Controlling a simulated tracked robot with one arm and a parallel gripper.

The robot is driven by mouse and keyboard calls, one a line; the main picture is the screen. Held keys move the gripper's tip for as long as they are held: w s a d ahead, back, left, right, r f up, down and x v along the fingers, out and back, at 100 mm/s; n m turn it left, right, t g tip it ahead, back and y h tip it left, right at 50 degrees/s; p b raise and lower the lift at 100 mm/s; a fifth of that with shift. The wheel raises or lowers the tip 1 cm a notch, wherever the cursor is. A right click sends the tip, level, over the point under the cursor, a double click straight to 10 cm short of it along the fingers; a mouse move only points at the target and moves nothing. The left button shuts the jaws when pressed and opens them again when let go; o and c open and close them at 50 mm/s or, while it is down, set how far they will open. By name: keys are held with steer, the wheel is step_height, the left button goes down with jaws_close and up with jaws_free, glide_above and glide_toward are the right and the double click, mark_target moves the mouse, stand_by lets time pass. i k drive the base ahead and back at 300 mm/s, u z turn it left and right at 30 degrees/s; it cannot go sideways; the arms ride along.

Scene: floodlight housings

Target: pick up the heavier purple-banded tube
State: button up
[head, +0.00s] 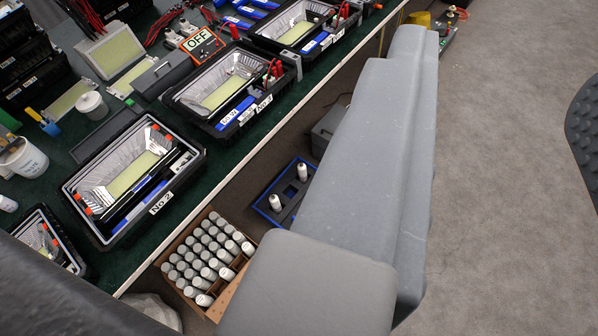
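I cannot make out a purple band on any tube. Many pale, white-capped tubes (205,257) stand close together in a cardboard box (240,287) below the bench's front edge, at the lower middle. Two white tubes stand in a blue-edged tray (268,187) on the floor to the right of it, one nearer (275,203) and one farther (302,171). Which tube is heavier cannot be seen. My gripper is not in view. My grey arm covers the centre and hides part of the floor beside the tray and box.
The green bench (225,160) runs diagonally and holds open floodlight housings, one labelled No. 2 (130,185), and a meter reading OFF (202,45). A white pot (22,157) stands at left. A grey box (325,130) sits behind the tray.

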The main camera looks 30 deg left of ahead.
mark_target(301, 171)
steer(key=i, duration=0.85)
steer(key=z, duration=0.05)
